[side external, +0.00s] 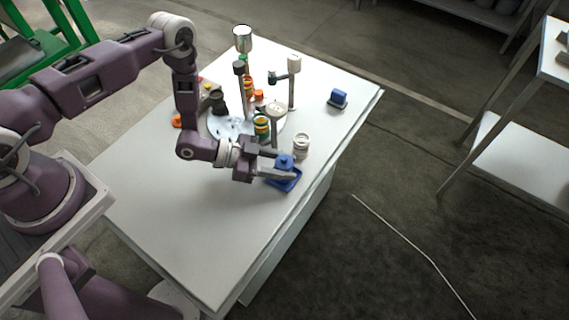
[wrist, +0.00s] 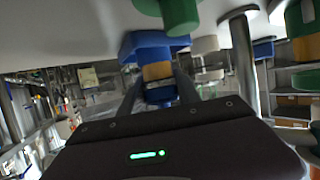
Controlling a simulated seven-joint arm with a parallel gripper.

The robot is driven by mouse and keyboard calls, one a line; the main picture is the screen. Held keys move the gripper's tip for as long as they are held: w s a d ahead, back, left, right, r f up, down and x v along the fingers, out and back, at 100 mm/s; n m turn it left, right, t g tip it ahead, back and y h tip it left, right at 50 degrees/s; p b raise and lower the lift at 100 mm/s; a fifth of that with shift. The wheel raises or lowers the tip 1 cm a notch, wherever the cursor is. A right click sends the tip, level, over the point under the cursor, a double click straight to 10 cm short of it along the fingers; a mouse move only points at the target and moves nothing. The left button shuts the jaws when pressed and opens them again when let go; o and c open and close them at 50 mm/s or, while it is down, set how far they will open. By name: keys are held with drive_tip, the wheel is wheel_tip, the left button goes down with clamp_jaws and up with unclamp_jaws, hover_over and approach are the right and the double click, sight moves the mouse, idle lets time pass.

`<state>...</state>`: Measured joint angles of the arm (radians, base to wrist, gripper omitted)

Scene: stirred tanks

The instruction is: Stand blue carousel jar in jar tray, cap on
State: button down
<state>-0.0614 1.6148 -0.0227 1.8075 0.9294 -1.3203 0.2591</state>
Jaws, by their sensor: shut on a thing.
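The blue jar (side external: 285,160) is upright at the blue jar tray (side external: 294,183), near the table's right-hand edge. In the wrist view, which looks upside down, the blue jar shows an orange band (wrist: 157,71) with blue on both sides. My gripper (side external: 276,169) is shut on the jar, with one finger on each side of it. The blue tray (wrist: 128,46) lies directly beyond the jar there. I cannot tell whether the jar's base touches the tray floor. The blue top looks like a cap, but its seating is too small to judge.
A round carousel (side external: 222,127) with several jars and posts stands behind my gripper. A whitish jar (side external: 301,146) stands close to the tray, and a blue block-like object (side external: 338,98) sits farther back. The front of the white table (side external: 190,225) is clear.

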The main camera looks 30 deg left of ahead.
drive_tip(key=c, duration=0.9)
unclamp_jaws()
drive_tip(key=shift+o, duration=0.2)
drive_tip(key=shift+a+r, duration=0.1)
drive_tip(key=shift+r, duration=0.1)
drive_tip(key=v, duration=1.1)
drive_tip(key=shift+s+a+r, duration=0.2)
drive_tip(key=shift+s, duration=0.15)
